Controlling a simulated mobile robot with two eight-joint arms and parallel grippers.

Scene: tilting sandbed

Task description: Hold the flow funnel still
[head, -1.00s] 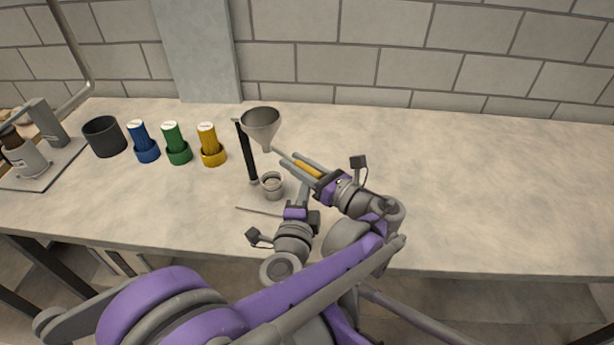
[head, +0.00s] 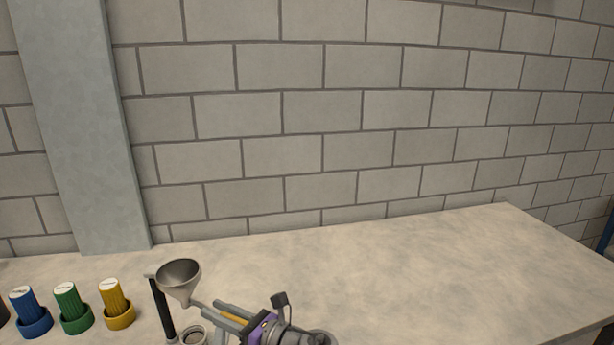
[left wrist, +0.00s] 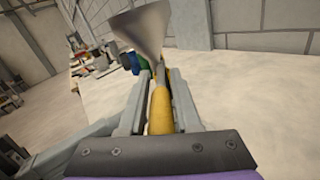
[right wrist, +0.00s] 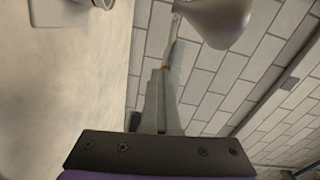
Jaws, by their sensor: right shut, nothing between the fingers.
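The flow funnel (head: 180,278) is a grey metal cone, upright with its wide mouth up, above the bench beside a thin black post (head: 163,312). My left gripper (head: 222,310) is to its right, closed around a yellow handle (left wrist: 160,105) that points toward the funnel. The funnel also fills the upper middle of the left wrist view (left wrist: 148,25). In the right wrist view the funnel (right wrist: 218,18) is at the top, just beyond my right gripper (right wrist: 161,72), which is shut and empty. My right gripper is outside the head view.
A small round cup (head: 193,335) sits below the funnel. Blue (head: 30,310), green (head: 72,308) and yellow (head: 116,302) ribbed pieces in matching ring bases stand to the left. The bench (head: 450,270) is clear to the right, with a block wall (head: 330,130) behind.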

